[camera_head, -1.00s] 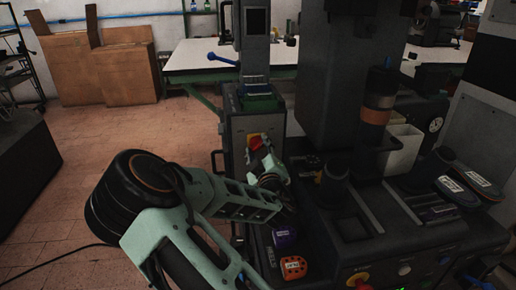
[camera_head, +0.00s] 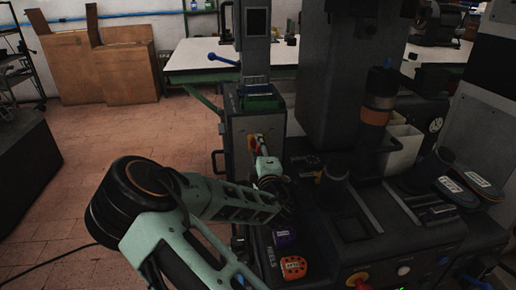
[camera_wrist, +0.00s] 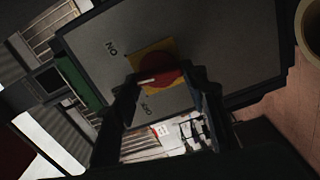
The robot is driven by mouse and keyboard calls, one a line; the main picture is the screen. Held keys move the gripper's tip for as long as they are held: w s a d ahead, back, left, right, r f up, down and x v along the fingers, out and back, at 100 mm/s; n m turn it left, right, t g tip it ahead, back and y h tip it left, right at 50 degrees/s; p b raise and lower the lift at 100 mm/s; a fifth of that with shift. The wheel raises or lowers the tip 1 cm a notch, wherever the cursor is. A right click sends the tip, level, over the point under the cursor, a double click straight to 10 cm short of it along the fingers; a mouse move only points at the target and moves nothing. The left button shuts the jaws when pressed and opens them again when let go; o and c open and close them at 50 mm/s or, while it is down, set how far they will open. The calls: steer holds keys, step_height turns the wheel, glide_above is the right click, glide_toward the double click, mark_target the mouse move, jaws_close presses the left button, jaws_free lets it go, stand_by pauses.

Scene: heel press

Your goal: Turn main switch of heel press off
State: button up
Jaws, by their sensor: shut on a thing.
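The main switch is a red rotary knob (camera_wrist: 163,72) on a yellow plate (camera_wrist: 151,51), set in the grey panel of the heel press (camera_wrist: 200,38). ON and OFF labels lie on the panel near the plate. The knob's pale pointer mark faces left in the wrist view, between the two labels. My gripper (camera_wrist: 166,84) is shut on the knob, with one dark finger on each side of it. In the head view my gripper (camera_head: 260,152) reaches the yellow plate (camera_head: 252,143) on the narrow grey cabinet; my fingers partly hide the knob there.
An orange block (camera_head: 293,267) and a purple item (camera_head: 285,238) lie on the machine's front ledge beneath my arm. A blue-knobbed lever (camera_head: 222,58) sticks out left above the cabinet.

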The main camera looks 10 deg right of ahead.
steer(key=n, duration=1)
steer(key=shift+d+f+n+p, duration=0.1)
steer(key=shift+f+n+p, duration=0.15)
steer(key=shift+n+p, duration=0.1)
stand_by(0.4)
steer(key=o, duration=1.2)
steer(key=shift+c, duration=0.2)
steer(key=s, duration=0.7)
steer(key=shift+s, duration=0.25)
